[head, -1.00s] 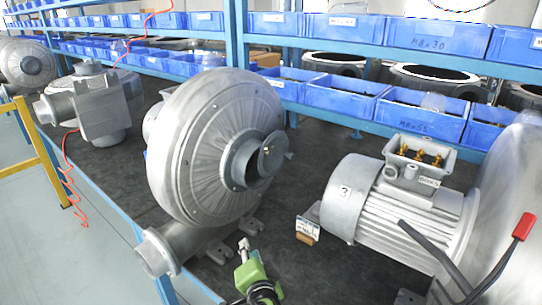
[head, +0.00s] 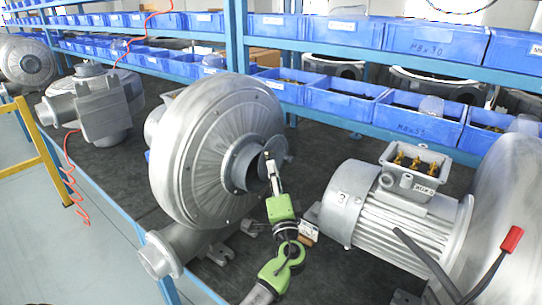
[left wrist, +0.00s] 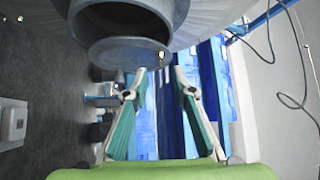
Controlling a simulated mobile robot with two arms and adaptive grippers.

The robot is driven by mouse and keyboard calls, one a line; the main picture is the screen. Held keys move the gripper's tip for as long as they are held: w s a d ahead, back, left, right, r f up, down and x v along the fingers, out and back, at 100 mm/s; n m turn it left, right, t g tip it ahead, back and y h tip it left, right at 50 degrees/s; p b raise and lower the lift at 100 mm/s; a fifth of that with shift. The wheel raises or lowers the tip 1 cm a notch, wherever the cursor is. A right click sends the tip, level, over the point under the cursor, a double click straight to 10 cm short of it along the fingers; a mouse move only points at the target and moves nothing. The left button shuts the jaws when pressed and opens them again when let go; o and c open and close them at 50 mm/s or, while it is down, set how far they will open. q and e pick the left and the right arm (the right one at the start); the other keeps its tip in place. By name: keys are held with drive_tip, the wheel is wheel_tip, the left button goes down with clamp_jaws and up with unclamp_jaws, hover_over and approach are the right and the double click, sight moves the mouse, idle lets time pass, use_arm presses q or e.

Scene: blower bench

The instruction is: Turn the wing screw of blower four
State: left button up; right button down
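A large grey blower (head: 215,150) stands on the bench in the head view, with a round disc (head: 265,170) at the mouth of its front pipe. In the left wrist view the disc (left wrist: 125,52) is just beyond my fingertips. No number four is readable on the blower.
A motor marked 3 (head: 380,215) stands close on the right. Another blower (head: 105,110) is farther left. Blue bins (head: 345,97) line the shelves behind.

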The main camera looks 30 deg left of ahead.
sight(270, 157)
use_arm(q)
drive_tip(key=shift+p+x, duration=0.65)
drive_tip(key=shift+x, duration=1.95)
clamp_jaws()
drive_tip(key=shift+s+r, duration=0.1)
